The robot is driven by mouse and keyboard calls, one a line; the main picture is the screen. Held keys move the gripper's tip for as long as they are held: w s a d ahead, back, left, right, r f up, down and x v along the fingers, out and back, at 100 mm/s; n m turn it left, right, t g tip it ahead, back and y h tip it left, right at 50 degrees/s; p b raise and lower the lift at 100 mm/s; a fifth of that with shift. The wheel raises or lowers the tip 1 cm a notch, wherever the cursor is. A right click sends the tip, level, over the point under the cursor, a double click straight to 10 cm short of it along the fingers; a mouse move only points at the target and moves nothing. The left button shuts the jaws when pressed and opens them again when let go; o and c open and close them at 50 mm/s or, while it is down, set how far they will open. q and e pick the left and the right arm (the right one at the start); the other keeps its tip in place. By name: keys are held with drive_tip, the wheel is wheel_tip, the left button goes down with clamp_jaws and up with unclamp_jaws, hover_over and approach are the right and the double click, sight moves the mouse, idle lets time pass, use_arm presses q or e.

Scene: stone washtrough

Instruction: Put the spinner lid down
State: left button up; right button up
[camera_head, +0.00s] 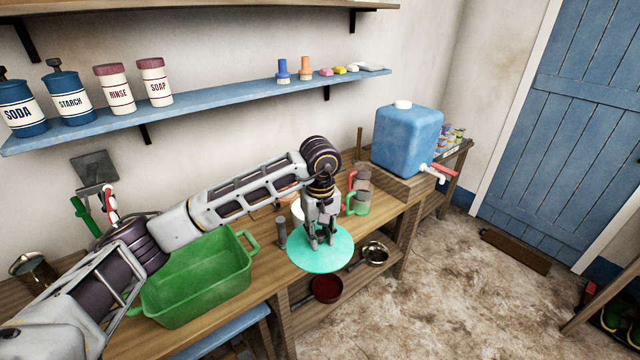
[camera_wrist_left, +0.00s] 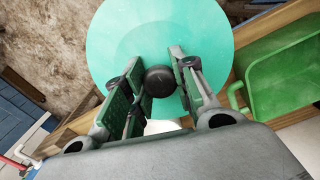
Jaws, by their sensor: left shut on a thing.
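The spinner lid (camera_head: 335,258) is a flat turquoise disc. My left gripper (camera_head: 322,243) is above its middle. In the left wrist view the lid (camera_wrist_left: 130,35) fills the upper middle, and my left gripper (camera_wrist_left: 158,85) is shut on its dark round knob (camera_wrist_left: 160,80). In the head view the lid is at the front edge of the wooden bench, partly over the lower shelf; I cannot tell its exact height. My right gripper is not in view.
A green basin (camera_head: 205,285) stands left of the lid. A grey upright cylinder (camera_head: 281,233) is close to the lid's left. Green and red mugs (camera_head: 358,203) and a blue water container (camera_head: 407,140) stand behind. Pans (camera_head: 374,254) lie on the lower shelf.

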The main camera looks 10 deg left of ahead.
sight(290, 238)
use_arm(q)
drive_tip(key=shift+w+d+f+m, duration=0.1)
drive_tip(key=shift+m, duration=0.5)
drive_tip(key=shift+w+d+f+m, duration=0.1)
drive_tip(key=shift+m, duration=0.5)
drive_tip(key=shift+w+f+m, duration=0.15)
drive_tip(key=shift+f+m, duration=0.25)
drive_tip(key=shift+m, duration=0.8)
drive_tip(key=shift+w+f+m, duration=0.1)
drive_tip(key=shift+f+m, duration=0.25)
drive_tip(key=shift+m, duration=0.35)
drive_tip(key=shift+a+f+m, duration=0.35)
drive_tip(key=shift+f+m, duration=0.2)
drive_tip(key=shift+m, duration=0.05)
drive_tip(key=s+a+f, duration=0.1)
drive_tip(key=a+f, duration=0.5)
drive_tip(key=a, duration=0.2)
wheel_tip(290, 238, up, 7)
drive_tip(key=p, duration=0.7)
drive_tip(key=shift+r+p, duration=0.4)
drive_tip(key=shift+r, duration=0.15)
